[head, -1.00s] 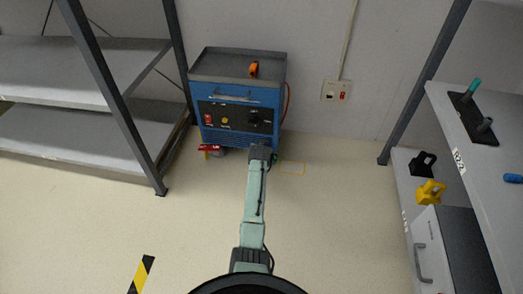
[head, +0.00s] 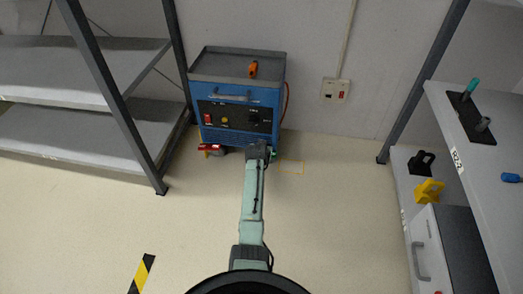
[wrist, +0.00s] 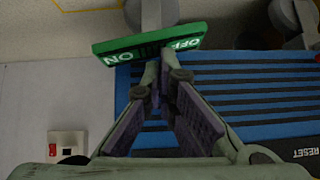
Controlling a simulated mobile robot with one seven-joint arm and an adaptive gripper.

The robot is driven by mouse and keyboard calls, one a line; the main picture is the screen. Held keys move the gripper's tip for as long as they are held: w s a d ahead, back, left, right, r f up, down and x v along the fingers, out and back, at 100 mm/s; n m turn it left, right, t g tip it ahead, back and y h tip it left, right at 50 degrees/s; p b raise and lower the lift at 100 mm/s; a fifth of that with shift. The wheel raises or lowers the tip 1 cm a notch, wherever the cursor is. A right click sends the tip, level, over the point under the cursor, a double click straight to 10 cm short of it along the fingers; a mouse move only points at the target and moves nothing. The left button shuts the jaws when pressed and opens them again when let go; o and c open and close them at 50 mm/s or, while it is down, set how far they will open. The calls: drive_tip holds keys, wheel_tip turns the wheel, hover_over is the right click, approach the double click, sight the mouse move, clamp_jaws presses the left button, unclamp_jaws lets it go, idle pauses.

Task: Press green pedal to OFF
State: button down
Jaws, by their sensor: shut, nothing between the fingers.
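The green pedal (wrist: 147,45) shows at the top of the wrist view, with its white ON and OFF lettering upside down. It has ON at the left end and OFF at the right end. My gripper (wrist: 164,58) is shut and empty. Its fingertips overlap the pedal's edge close to the OFF lettering; I cannot tell whether they touch it. In the head view my gripper (head: 258,150) is at the lower front right of the blue cart (head: 237,105), and hides most of the green pedal, leaving a sliver (head: 274,154).
A red pedal (head: 210,148) is at the cart's lower left. An orange item (head: 253,69) lies on the cart top. A wall plate (head: 335,90) with a red switch is to the right. Shelving flanks both sides. Open floor (head: 320,220) lies between.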

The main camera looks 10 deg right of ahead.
drive_tip(key=shift+r+p, duration=0.4)
drive_tip(key=shift+r, duration=0.05)
drive_tip(key=r+p, duration=0.2)
drive_tip(key=a+r+p, duration=0.1)
drive_tip(key=r+p, duration=0.1)
drive_tip(key=shift+r, duration=0.15)
drive_tip(key=a+p+v, duration=0.1)
drive_tip(key=p+v, duration=0.7)
drive_tip(key=p, duration=0.2)
drive_tip(key=shift+s+a, duration=0.35)
